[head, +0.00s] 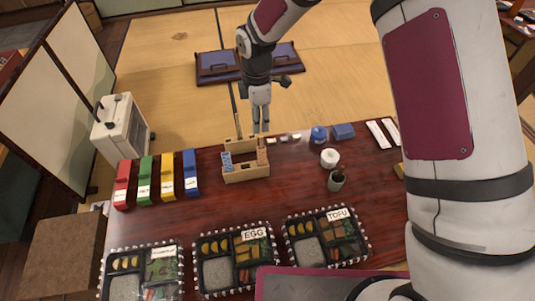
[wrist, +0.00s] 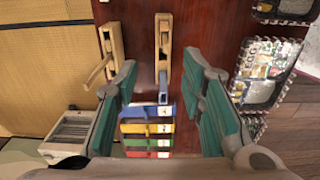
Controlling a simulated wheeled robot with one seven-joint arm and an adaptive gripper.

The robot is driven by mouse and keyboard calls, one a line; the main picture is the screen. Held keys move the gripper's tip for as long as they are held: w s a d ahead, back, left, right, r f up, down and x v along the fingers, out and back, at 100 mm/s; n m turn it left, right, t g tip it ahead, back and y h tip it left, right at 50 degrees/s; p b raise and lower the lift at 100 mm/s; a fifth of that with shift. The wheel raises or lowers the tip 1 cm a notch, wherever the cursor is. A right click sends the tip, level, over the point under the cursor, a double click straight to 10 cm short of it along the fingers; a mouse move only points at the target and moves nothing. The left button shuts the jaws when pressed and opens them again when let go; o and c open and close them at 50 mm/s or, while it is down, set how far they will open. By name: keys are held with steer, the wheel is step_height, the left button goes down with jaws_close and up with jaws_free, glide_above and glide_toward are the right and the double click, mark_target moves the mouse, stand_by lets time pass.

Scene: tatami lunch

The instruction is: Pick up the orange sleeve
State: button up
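An orange-brown sleeve (head: 262,156) stands in the right part of a small wooden caddy (head: 246,174) on the dark red table, in the head view. Blue sleeves (head: 227,161) stand in its left part. My gripper (head: 260,127) points down just behind the caddy, above the table's far edge. In the wrist view my gripper (wrist: 160,72) is open, its green-padded fingers wide apart with nothing held. Light wooden parts (wrist: 163,25) and a small blue piece (wrist: 162,97) show between and beyond the fingers. I cannot clearly tell the orange sleeve apart there.
Red, green, yellow and blue boxes (head: 190,175) stand to the left. Labelled bento trays (head: 236,285) line the near edge. A white cup (head: 330,157), a dark cup (head: 336,181) and blue containers (head: 319,134) stand to the right. The table left of the caddy is partly bare.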

mark_target(261, 149)
step_height(261, 149, down, 8)
steer(key=b, duration=0.2)
steer(key=shift+f+b, duration=0.2)
steer(key=shift+b, duration=0.15)
steer(key=shift+s+d+f+b, duration=0.15)
steer(key=shift+f+b, duration=0.55)
steer(key=shift+f, duration=0.65)
steer(key=shift+s+d+f+b, duration=0.15)
steer(key=shift+f+b, duration=0.55)
steer(key=shift+f, duration=0.65)
steer(key=shift+r, duration=0.1)
jaws_close()
